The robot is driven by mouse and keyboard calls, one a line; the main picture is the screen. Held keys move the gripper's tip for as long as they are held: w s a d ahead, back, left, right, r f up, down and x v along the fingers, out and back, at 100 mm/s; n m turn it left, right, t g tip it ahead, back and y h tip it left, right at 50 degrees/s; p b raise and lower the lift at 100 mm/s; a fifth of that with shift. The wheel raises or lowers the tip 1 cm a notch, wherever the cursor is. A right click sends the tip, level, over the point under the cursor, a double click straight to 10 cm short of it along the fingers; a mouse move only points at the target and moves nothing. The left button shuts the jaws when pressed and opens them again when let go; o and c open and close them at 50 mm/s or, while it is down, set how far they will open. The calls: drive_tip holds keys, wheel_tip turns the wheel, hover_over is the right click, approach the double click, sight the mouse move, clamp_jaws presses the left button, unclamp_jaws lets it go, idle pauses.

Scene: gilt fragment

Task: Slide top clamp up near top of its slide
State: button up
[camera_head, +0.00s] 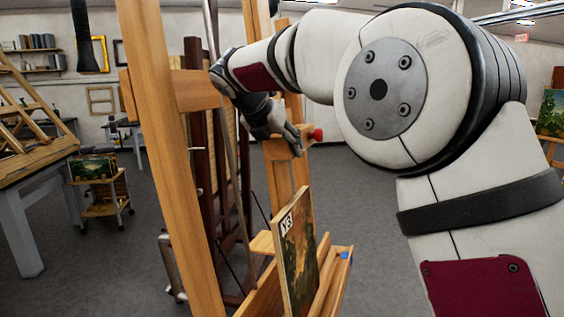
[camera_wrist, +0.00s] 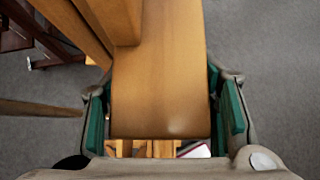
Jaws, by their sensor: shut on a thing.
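The top clamp (camera_head: 283,151) is a wooden block with a red knob (camera_head: 316,134) at its right end. It sits on the easel's upright wooden slide (camera_head: 282,188), well above a small painting (camera_head: 297,258). My gripper (camera_head: 285,134) is at the clamp from above and hides part of it. In the wrist view, the clamp's wooden block (camera_wrist: 160,85) lies between my green finger pads, and my gripper (camera_wrist: 163,115) is shut on it.
The painting stands on the easel's lower ledge (camera_head: 262,300). A thick wooden easel post (camera_head: 165,140) and a crossbar (camera_head: 195,90) stand left of my gripper. A low trolley (camera_head: 105,195) and a table (camera_head: 25,200) are at far left. Grey floor is open between.

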drive_tip(key=shift+r, duration=0.55)
drive_tip(key=shift+w, duration=0.1)
drive_tip(key=o, duration=1.5)
drive_tip(key=shift+o, duration=1)
drive_tip(key=shift+f, duration=0.1)
drive_tip(key=shift+a, duration=0.1)
drive_tip(key=v, duration=1.2)
